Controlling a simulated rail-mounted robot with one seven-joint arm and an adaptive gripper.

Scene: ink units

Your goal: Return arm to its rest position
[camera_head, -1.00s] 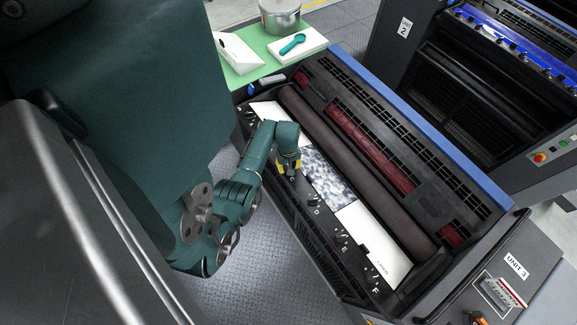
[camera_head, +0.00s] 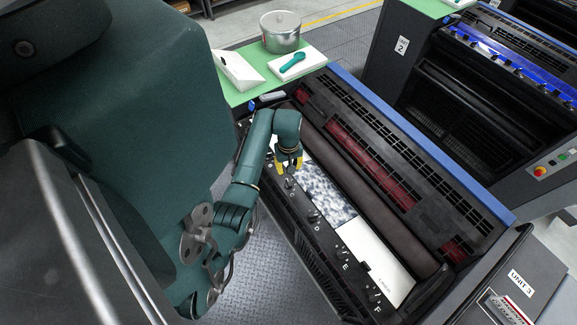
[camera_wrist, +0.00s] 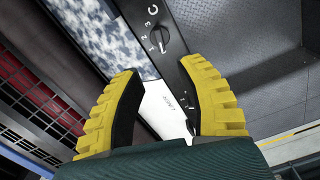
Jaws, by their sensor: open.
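My green arm reaches over the front of an ink unit from the left in the head view. My gripper (camera_head: 290,168), with yellow ridged fingers, hangs over the dark knob strip (camera_head: 328,237) near its far end. In the wrist view the fingers (camera_wrist: 160,68) are spread apart with nothing between them. A black knob (camera_wrist: 160,38) on the strip shows beyond the fingertips, apart from them. The speckled blue-white section (camera_head: 322,194) lies beside the strip, with a plain white section (camera_head: 375,253) nearer the camera.
A dark roller (camera_head: 370,207) and red slotted parts (camera_head: 372,165) lie right of the strip. Grey floor (camera_head: 275,265) is open in front.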

